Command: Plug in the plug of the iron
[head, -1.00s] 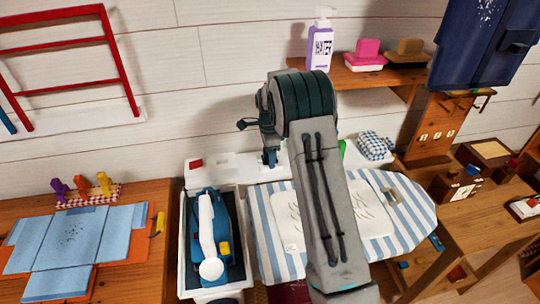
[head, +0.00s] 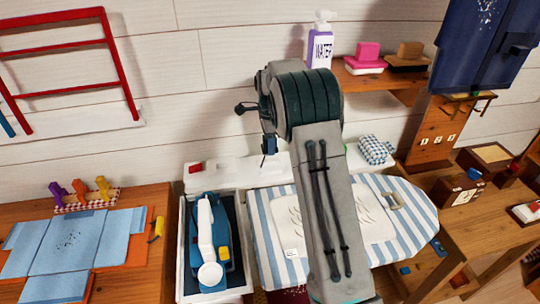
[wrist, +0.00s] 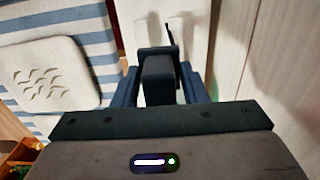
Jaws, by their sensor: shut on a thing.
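The blue and white iron (head: 205,240) lies in a white tray with a dark lining, left of the ironing board. My gripper (head: 269,146) is above the white strip with a red switch (head: 225,170) along the wall. In the wrist view, my gripper (wrist: 158,88) is shut on a dark block, which looks like the plug (wrist: 157,72). A thin dark piece, perhaps its cord, sticks up beside it. The white strip also shows behind it in the wrist view (wrist: 178,32). The plug's prongs and the sockets facing it are hidden, and I cannot tell whether they touch.
The striped ironing board (head: 408,205) with a folded pale cloth (head: 372,220) is right of the iron. A checked bundle (head: 374,150) lies behind the board.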

